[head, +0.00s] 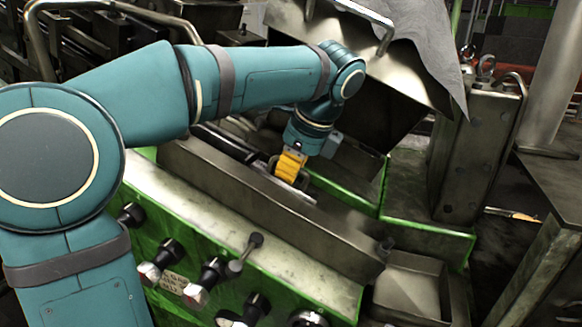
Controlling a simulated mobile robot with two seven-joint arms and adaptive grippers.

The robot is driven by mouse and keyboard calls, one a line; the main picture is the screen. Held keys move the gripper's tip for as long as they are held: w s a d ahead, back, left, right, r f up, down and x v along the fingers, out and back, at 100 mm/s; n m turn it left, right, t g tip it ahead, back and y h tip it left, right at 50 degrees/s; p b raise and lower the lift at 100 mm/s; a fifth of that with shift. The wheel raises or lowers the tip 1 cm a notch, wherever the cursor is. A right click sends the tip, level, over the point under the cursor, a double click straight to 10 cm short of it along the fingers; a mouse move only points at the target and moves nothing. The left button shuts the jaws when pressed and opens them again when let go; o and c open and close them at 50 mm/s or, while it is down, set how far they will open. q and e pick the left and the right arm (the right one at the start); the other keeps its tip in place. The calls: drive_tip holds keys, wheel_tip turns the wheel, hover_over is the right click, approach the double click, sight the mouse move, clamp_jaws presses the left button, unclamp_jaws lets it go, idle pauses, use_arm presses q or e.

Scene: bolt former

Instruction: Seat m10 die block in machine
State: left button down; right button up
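My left arm reaches in from the left over the machine (250,215). My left gripper (287,176) points down into the long open trough behind the machine's green front. Yellow parts show at its end, and a small grey metal edge lies around and just below them. I cannot tell whether the fingers are open or shut, or whether they hold a die block. No die block can be made out clearly; the seat in the trough is partly hidden by the gripper and the trough's front wall. My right gripper is not in view.
A raised metal cover (385,85) stands above and behind the gripper. A tall steel block (475,150) is at the right. Black knobs and levers (205,280) line the green front. An open metal tray (410,292) sits at the lower right.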

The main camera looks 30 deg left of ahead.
use_arm(q)
drive_tip(key=shift+a+f, duration=0.15)
drive_tip(key=shift+f, duration=0.1)
idle(0.8)
drive_tip(key=shift+c, duration=1.9)
unclamp_jaws()
drive_tip(key=shift+f, duration=0.15)
drive_tip(key=shift+s, duration=0.1)
drive_tip(key=shift+p+v, duration=2.25)
drive_tip(key=shift+v, duration=0.25)
drive_tip(key=shift+w+v, duration=0.25)
drive_tip(key=shift+v, duration=0.8)
